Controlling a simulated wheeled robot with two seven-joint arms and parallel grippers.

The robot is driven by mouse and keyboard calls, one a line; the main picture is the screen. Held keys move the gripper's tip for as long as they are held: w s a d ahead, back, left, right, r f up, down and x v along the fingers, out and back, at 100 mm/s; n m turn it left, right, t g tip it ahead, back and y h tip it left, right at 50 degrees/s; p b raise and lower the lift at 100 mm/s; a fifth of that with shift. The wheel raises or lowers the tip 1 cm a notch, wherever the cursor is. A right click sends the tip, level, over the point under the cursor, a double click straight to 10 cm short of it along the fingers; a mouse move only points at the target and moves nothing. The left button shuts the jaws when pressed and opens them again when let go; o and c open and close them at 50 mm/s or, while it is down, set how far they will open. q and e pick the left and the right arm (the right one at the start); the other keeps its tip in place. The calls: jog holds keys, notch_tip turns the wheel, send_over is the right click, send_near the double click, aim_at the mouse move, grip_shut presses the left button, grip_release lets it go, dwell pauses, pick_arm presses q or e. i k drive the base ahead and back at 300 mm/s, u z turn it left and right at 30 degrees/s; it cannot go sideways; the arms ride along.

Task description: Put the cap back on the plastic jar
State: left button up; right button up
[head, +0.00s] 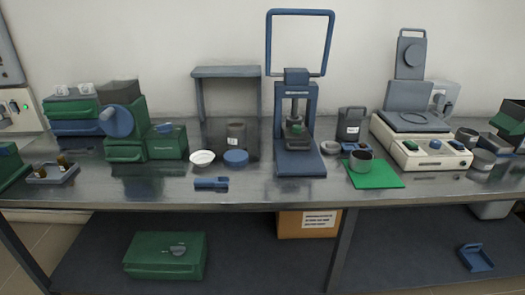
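No gripper of mine shows in the head view. A grey translucent jar (236,138) with a small label stands upright on the bench, left of the middle. A round blue cap-like piece (236,158) lies flat just in front of it. A second dark jar (351,125) with a white label stands right of the blue press, and its top looks closed. A small blue piece (355,147) lies in front of that jar. I cannot tell for sure which jar and which blue piece the task means.
A white dish (202,158) and a blue block (211,183) lie near the grey jar. A blue press (295,160) stands mid-bench. A grey cup (361,161) stands on a green mat (385,180). Green boxes (166,146) are at left, a beige instrument (425,157) at right. The front edge is mostly clear.

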aim_at(235, 129)
jog(key=z, duration=0.35)
jog(key=i, duration=0.9)
jog(key=u, duration=0.05)
